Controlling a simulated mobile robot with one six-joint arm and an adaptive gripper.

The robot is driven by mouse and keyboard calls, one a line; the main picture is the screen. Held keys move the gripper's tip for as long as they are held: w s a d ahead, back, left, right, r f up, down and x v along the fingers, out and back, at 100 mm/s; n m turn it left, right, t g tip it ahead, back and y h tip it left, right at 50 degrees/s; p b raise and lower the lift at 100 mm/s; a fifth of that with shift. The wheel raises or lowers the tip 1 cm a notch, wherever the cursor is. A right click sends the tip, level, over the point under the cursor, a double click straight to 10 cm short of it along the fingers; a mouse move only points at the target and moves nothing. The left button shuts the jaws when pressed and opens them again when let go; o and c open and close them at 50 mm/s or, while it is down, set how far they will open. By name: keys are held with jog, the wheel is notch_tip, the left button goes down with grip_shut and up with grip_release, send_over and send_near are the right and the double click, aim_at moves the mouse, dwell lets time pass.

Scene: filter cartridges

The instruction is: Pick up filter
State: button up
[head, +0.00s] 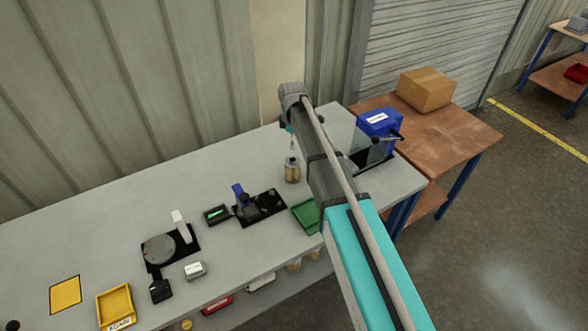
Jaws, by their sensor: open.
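A small tan cylinder with a dark top (292,172) stands upright on the grey bench (105,215) in the head view; it looks like a filter cartridge. My gripper (292,147) hangs from the end of my arm just above this cylinder, small and partly hidden by the arm. It is open, and I see nothing held in it. Whether the fingertips touch the top of the cylinder is too small to tell.
A green tray (306,216) and a black fixture with a blue part (258,207) stand nearby. A blue box (378,122) stands at the right end. A round-plate device (160,249) and yellow tray (115,306) are at left. The bench's left middle is clear.

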aim_at(292, 165)
jog(key=shift+w+a+n, duration=0.25)
jog(key=shift+a+n, duration=0.05)
jog(key=shift+a, duration=0.15)
jog(key=shift+f, duration=0.1)
notch_tip(292, 165, down, 8)
jog(key=b, duration=0.8)
jog(key=shift+f+b, duration=0.2)
jog(key=shift+b, duration=0.15)
jog(key=shift+d+f, duration=0.1)
jog(key=f+b, duration=0.3)
jog(key=shift+w+d+f+b, duration=0.15)
jog(key=shift+d+f+b, duration=0.05)
jog(key=shift+d+b, duration=0.1)
jog(key=shift+f+b, duration=0.75)
jog(key=shift+f, duration=0.05)
